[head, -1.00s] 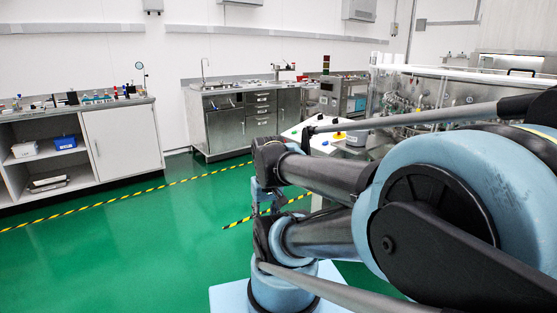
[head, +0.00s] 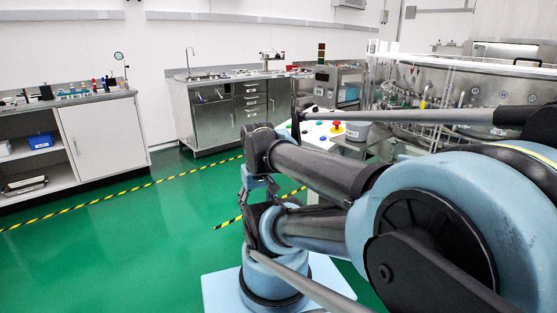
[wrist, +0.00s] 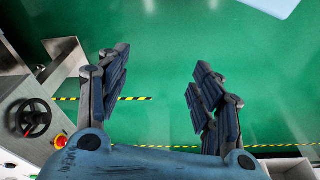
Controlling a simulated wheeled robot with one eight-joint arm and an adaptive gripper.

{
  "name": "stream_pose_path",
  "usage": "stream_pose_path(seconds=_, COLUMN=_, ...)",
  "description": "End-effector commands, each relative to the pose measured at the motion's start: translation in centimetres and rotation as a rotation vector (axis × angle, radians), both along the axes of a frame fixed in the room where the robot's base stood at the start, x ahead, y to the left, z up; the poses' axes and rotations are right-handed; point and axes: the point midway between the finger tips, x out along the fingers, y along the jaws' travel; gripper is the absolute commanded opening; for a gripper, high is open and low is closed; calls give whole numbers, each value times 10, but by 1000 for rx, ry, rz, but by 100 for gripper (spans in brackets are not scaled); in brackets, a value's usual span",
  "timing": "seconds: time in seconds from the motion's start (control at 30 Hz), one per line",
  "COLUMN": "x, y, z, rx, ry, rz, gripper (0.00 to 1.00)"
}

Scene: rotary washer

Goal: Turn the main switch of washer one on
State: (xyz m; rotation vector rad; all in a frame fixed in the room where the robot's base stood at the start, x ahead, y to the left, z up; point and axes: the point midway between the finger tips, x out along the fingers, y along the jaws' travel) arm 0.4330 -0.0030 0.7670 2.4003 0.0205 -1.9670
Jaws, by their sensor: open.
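The rotary washer (head: 455,85) with clear panels and metal parts stands at the right in the head view. Its control panel (head: 315,130), white with coloured buttons, is partly hidden behind my arm. A red button on a yellow base (head: 337,126) sits on it; a similar red button shows in the wrist view (wrist: 60,142) at lower left. I cannot make out the main switch. My gripper (wrist: 160,62) is open and empty, its fingers spread above the green floor, apart from the panel and the machine.
A dark handwheel (wrist: 33,118) on a metal frame is left of my gripper. A sink cabinet (head: 212,125) stands at the back and a white bench (head: 105,140) at the left. Yellow-black tape (head: 130,188) crosses the floor. The green floor (head: 120,250) at front left is clear.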

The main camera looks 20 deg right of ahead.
Motion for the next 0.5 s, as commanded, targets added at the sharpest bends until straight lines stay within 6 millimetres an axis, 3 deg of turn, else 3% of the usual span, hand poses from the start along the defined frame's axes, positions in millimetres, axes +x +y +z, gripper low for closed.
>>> stream_pose_path(seconds=0.17, x=28, y=-14, z=20, rx=-76, ry=0, rz=68, gripper=62)
stream_pose_path(seconds=0.5, x=107, y=-53, z=58, rx=-293, ry=20, rz=254, gripper=62)
